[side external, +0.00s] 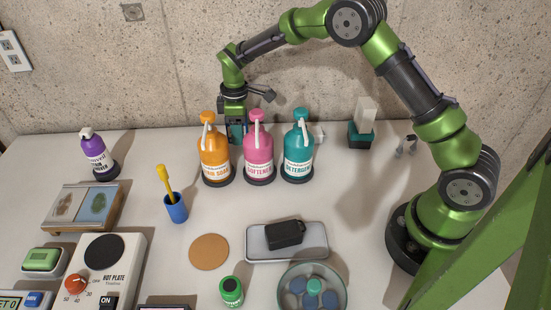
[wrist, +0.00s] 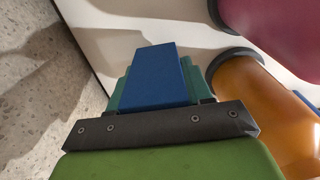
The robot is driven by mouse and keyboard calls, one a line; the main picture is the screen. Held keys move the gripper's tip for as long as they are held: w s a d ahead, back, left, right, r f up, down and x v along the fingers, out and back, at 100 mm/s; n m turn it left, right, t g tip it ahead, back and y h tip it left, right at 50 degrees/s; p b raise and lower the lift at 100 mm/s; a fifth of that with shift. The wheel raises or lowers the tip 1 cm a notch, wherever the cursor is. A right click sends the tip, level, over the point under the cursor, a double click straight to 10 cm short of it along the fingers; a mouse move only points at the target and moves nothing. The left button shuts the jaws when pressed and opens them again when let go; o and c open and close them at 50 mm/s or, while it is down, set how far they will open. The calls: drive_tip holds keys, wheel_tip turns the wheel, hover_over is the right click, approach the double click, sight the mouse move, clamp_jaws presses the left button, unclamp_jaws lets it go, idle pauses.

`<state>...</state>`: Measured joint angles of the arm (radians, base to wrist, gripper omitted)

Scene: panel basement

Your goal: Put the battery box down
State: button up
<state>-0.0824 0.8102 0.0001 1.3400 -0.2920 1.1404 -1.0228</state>
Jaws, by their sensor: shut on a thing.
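The battery box, which I take to be the blue block (wrist: 155,70), fills the space between my gripper's teal fingers in the wrist view. My gripper (side external: 236,128) is shut on it and points down at the back edge of the table. It is behind the gap between the orange bottle (side external: 214,158) and the pink bottle (side external: 259,157). The bottles partly hide the fingers and the box in the side view. I cannot tell whether the box touches the table.
A teal bottle (side external: 298,155) stands right of the pink one. The concrete wall (side external: 160,70) is close behind my gripper. A black case (side external: 285,233) lies on a grey tray (side external: 258,249). The table between the purple bottle (side external: 98,155) and orange bottle is clear at the back.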

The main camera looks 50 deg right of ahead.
drive_tip(key=shift+f, duration=1.35)
drive_tip(key=shift+f, duration=0.1)
drive_tip(key=o, duration=1.2)
